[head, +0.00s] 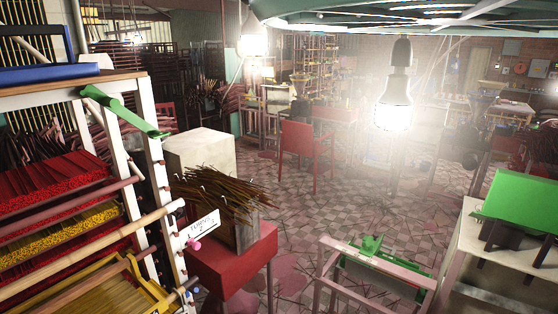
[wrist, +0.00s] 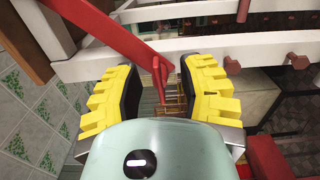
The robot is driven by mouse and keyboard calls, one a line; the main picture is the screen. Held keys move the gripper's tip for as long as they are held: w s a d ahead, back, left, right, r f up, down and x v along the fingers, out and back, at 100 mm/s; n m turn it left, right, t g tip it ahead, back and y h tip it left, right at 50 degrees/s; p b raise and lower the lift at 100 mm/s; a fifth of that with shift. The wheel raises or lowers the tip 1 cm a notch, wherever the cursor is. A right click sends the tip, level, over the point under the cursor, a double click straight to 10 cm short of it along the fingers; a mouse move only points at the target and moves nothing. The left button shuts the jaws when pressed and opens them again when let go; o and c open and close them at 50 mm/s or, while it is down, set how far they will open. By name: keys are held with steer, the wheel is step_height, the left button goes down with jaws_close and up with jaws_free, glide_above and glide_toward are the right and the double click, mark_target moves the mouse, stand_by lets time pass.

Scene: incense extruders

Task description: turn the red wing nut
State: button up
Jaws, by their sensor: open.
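My gripper (wrist: 158,92) shows in the wrist view, with two yellow ribbed fingers and dark inner pads spread apart. A slim upright red piece (wrist: 157,78) stands in the gap between the fingertips, at the lower end of a slanting red bar (wrist: 105,32). It may be the red wing nut, but its wings do not show clearly. Neither finger visibly touches it; depth is hard to judge. Red hexagonal knobs (wrist: 299,61) sit to the right along the white frame. I do not see my gripper in the head view, and no red wing nut is clear there.
White frame beams (wrist: 210,47) cross just beyond the fingers. In the head view, a rack (head: 158,185) of coloured incense sticks stands at left, beside a red table (head: 235,262) holding a crate of sticks. A lit bulb (head: 395,110) hangs centrally. Tiled floor (head: 325,215) is open mid-room.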

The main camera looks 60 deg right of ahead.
steer(key=s, duration=0.7)
steer(key=shift+s+a, duration=0.2)
steer(key=shift+s, duration=0.05)
stand_by(0.6)
